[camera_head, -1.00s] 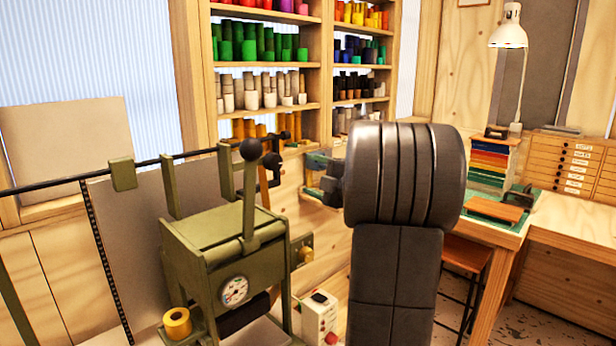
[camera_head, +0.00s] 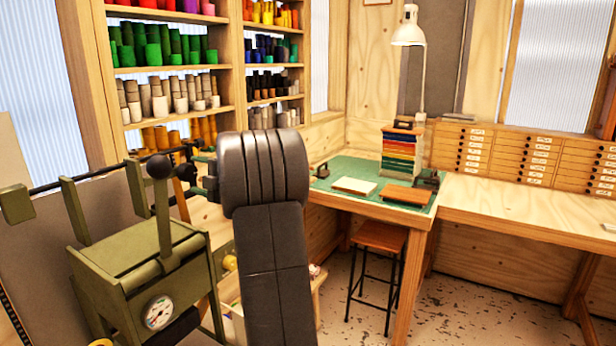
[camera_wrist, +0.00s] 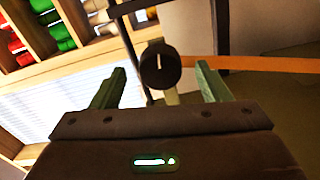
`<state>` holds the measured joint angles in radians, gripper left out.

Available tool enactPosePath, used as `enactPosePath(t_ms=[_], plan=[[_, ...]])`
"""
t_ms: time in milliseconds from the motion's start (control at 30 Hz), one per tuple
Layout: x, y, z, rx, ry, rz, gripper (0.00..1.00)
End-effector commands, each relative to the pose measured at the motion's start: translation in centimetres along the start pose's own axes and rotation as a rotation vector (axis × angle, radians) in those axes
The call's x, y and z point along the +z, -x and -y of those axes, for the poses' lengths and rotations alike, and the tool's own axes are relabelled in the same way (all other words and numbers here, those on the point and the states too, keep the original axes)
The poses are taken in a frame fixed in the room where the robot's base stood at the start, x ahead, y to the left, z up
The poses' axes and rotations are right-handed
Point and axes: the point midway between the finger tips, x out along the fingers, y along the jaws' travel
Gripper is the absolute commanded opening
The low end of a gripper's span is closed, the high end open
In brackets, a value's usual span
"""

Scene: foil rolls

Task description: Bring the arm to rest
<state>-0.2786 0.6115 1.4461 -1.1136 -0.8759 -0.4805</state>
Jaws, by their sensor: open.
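My gripper (camera_wrist: 158,88) shows in the wrist view with its two green fingers spread wide apart and nothing between them. Behind the fingers a dark round knob on a thin rod and an orange-brown bar show, apart from the fingers as far as I can tell. In the head view my dark grey arm (camera_head: 268,230) stands folded upright in the middle, and it hides most of my gripper there.
A green press (camera_head: 140,270) with a lever and gauge stands close on the left. Shelves (camera_head: 175,70) of foil rolls stand behind it. A workbench (camera_head: 520,205) with a green mat, lamp (camera_head: 408,30) and drawers is at right, with a stool (camera_head: 378,240) below.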

Motion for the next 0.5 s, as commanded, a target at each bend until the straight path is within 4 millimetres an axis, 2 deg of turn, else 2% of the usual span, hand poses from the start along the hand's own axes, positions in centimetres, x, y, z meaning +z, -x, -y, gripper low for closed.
enactPosePath(t_ms=[100,200,500], plan=[[-0.1,-1.6,-0.1,-0.001,0.000,-0.002,0.69],[-0.1,-2.2,-0.1,0.000,-0.001,-0.001,0.69],[0.0,-2.5,0.0,0.000,0.008,0.000,0.69]])
